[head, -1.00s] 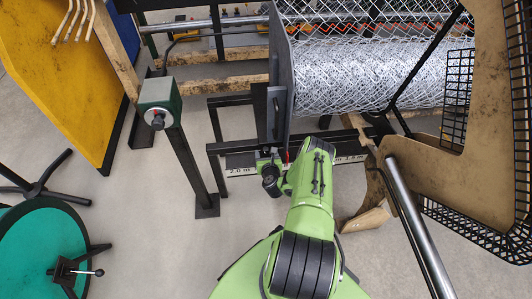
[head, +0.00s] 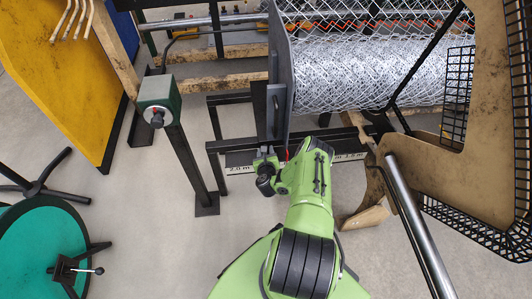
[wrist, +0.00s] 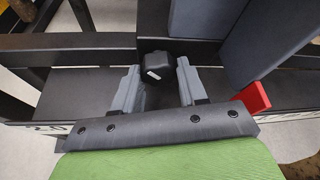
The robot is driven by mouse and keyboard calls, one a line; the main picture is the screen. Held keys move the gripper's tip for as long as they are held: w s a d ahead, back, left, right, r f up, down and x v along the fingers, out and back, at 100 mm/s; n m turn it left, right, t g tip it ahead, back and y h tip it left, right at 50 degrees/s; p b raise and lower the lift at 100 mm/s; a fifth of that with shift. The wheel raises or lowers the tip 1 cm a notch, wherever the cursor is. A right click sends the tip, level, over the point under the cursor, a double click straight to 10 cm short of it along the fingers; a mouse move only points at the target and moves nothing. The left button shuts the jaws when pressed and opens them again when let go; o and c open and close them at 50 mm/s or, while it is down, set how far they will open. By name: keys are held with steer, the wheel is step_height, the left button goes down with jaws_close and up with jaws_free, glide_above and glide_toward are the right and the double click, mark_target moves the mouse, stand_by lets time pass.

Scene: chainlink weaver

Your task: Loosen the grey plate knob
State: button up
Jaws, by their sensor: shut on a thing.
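The knob (wrist: 155,66) is a small black block with a white mark, seen in the wrist view at the dark rail below the grey plate. My gripper (wrist: 156,82) has one grey finger on each side of it and is shut on it. In the head view my gripper (head: 264,166) is at the foot of the grey plate (head: 281,75), and the knob is too small or covered to make out. The plate stands upright at the left end of the mesh roll. A red pointer (wrist: 253,97) sits right of my gripper.
A white scale strip (head: 241,170) runs along the dark frame rail. The wire mesh roll (head: 365,75) lies right of the plate. A green control box (head: 158,97) on a black post stands to the left. Open floor lies left of my arm.

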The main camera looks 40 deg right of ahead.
steer(key=shift+n+g+h, duration=0.3)
steer(key=shift+n+h, duration=0.6)
steer(key=shift+n, duration=0.6)
steer(key=shift+f, duration=0.1)
steer(key=shift+a, duration=0.1)
steer(key=o, duration=1)
steer(key=shift+o, duration=0.2)
